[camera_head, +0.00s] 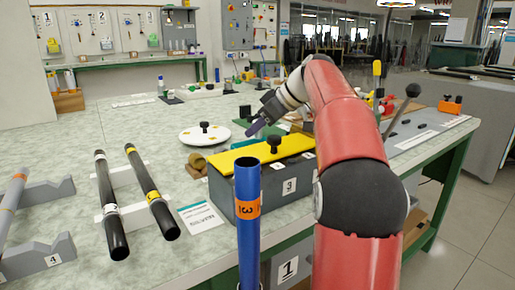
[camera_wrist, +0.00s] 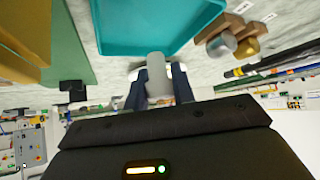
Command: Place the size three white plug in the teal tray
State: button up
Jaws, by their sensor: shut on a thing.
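My gripper (camera_wrist: 156,88) is shut on a pale grey-white cylindrical plug (camera_wrist: 156,70), which stands out between its two dark fingers in the wrist view. The teal tray (camera_wrist: 158,48) lies just beyond the plug in that view, and its visible floor looks empty. The plug and tray appear apart, but the gap's depth is hard to tell. In the head view my gripper (camera_head: 258,122) hangs above the bench behind the grey box with the yellow lid. No size mark on the plug is readable.
The grey box (camera_head: 285,205) marked 3 has a yellow lid with a black knob. A blue tube (camera_head: 248,222) stands upright in front. Two black rods (camera_head: 112,205) lie on supports at left. A wooden holder (camera_wrist: 212,32) with grey and gold plugs is beside the tray.

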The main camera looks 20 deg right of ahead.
aim_at(257, 138)
jog(key=shift+f+b, duration=0.55)
jog(key=shift+f, duration=1.35)
jog(key=shift+f, duration=0.15)
jog(key=o, duration=1)
jog(key=shift+r, duration=0.3)
jog(key=p+v, duration=0.2)
jog(key=v, duration=1)
jog(key=shift+f, duration=0.1)
